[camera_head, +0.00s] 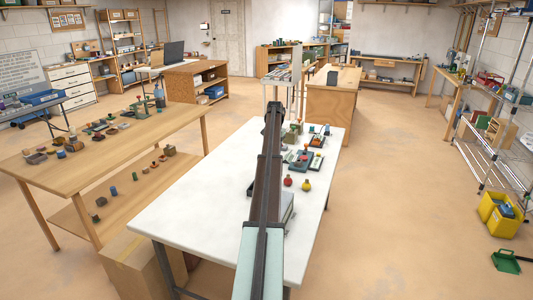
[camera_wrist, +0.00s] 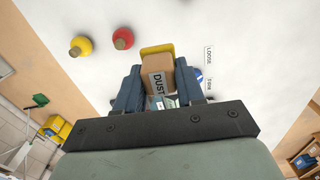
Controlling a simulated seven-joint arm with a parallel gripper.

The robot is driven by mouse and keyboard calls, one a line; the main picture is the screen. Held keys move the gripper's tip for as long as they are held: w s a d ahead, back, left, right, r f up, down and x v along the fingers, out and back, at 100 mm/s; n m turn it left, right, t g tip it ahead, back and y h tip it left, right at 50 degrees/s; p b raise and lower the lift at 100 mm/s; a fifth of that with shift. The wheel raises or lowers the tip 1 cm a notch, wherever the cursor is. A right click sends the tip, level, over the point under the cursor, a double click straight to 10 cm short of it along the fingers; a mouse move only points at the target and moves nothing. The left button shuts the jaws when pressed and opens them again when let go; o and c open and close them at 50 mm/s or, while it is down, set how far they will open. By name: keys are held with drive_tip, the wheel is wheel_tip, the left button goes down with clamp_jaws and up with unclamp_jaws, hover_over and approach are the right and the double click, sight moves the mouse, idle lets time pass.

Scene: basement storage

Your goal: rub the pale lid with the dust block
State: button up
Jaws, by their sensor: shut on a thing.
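My gripper (camera_wrist: 158,72) is shut on the dust block (camera_wrist: 157,76), a tan block with a "DUST" label and a yellow far end, in the wrist view. The dark fingers hold it by its two sides. In the head view my arm hides the gripper and the block. A pale grey box-like shape (camera_head: 287,210) shows beside my arm over the white table; I cannot tell whether it is the pale lid. No lid is clear in the wrist view, and contact under the block cannot be told.
A red knob-like item (camera_head: 288,181) and a yellow one (camera_head: 306,185) stand on the white table (camera_head: 200,200), right of my arm. Small items in trays (camera_head: 304,159) lie farther back. The table's left part is clear. A wooden bench (camera_head: 100,170) stands to the left.

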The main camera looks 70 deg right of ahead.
drive_tip(key=s+a+r, duration=0.1)
drive_tip(key=s+a, duration=0.4)
drive_tip(key=a, duration=0.7)
drive_tip(key=s+a+r, duration=0.2)
drive_tip(key=s+a, duration=0.3)
drive_tip(key=a, duration=0.6)
drive_tip(key=shift+n, duration=0.3)
drive_tip(key=shift+s+a+f, duration=0.1)
drive_tip(key=shift+f, duration=2.9)
wheel_tip(320, 180, down, 2)
drive_tip(key=shift+d, duration=0.95)
drive_tip(key=shift+c, duration=0.5)
drive_tip(key=shift+d, duration=1.15)
drive_tip(key=shift+a+f, duration=0.1)
drive_tip(key=shift+a, duration=2.1)
drive_tip(key=shift+w+d, duration=0.15)
drive_tip(key=shift+w, duration=0.4)
drive_tip(key=shift+d, duration=1.95)
drive_tip(key=shift+a, duration=1.75)
drive_tip(key=shift+a+r, duration=0.2)
drive_tip(key=shift+r, duration=3.9)
